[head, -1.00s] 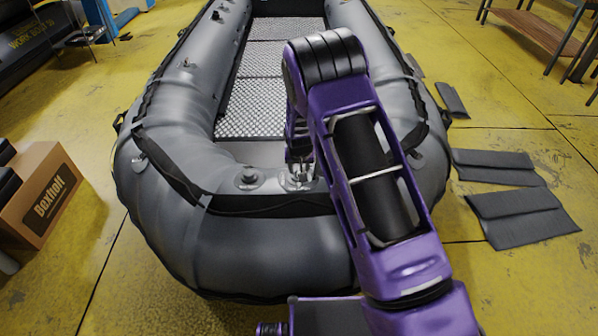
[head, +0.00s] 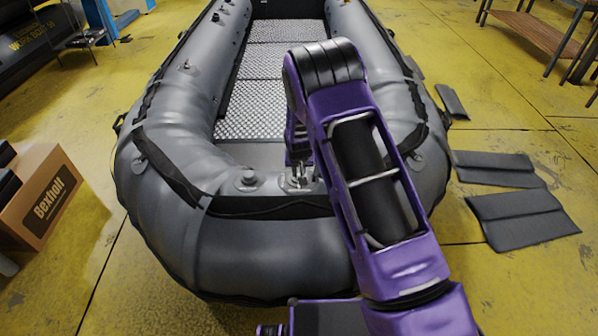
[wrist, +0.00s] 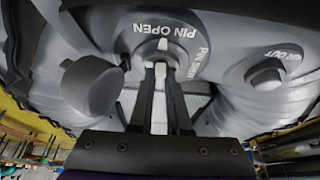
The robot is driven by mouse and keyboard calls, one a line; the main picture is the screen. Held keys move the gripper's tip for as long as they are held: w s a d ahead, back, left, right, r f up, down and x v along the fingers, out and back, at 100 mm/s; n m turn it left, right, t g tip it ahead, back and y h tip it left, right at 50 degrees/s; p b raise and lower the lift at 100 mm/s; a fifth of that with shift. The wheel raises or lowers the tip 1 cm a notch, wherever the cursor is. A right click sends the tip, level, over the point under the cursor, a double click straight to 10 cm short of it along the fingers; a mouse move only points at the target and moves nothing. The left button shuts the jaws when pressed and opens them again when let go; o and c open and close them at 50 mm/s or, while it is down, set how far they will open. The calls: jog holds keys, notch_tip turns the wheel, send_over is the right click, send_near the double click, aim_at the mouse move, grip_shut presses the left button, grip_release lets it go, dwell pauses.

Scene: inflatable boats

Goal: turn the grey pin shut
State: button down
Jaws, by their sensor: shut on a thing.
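The grey pin (wrist: 163,45) sits in a round grey valve plate (wrist: 205,30) on the boat's bow. The plate is lettered "PIN OPEN" along the top and "PIN SHUT" at the right, partly hidden by a finger. A pale end of the pin points up toward "PIN OPEN". My gripper (wrist: 161,72) is shut on the pin, its two dark fingers close together on either side. In the head view my gripper (head: 300,178) is down at the same valve, and the pin is too small to make out there.
A second valve (wrist: 266,78) lettered partly "OUT" stands to the right in the wrist view, and a rounded dark grey cap (wrist: 90,86) to the left. The grey boat (head: 260,250) surrounds the valves. A carton (head: 45,200) and flat dark pads (head: 520,213) lie on the floor.

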jog(key=shift+a+m, duration=0.15)
jog(key=shift+m, duration=0.15)
jog(key=m, duration=0.1)
jog(key=m+h, duration=0.1)
jog(key=shift+a+m+h, duration=0.25)
jog(key=shift+m+h, duration=0.05)
jog(key=m, duration=0.1)
jog(key=m+h, duration=0.1)
jog(key=m, duration=0.1)
jog(key=m+g+h, duration=0.1)
jog(key=shift+w+a, duration=0.25)
jog(key=m, duration=0.1)
jog(key=m+g+h, duration=0.1)
jog(key=m, duration=0.2)
jog(key=shift+w+a+f+m+g, duration=0.1)
jog(key=shift+w+a+m+g, duration=0.15)
jog(key=shift+m+g, duration=0.15)
jog(key=shift+w+m+g+h, duration=0.2)
jog(key=shift+m+g, duration=0.25)
jog(key=shift+m, duration=0.55)
jog(key=shift+w+m+g+h, duration=0.1)
jog(key=shift+m+g+h, duration=0.3)
jog(key=shift+m, duration=0.6)
jog(key=c, duration=0.9)
grip_release()
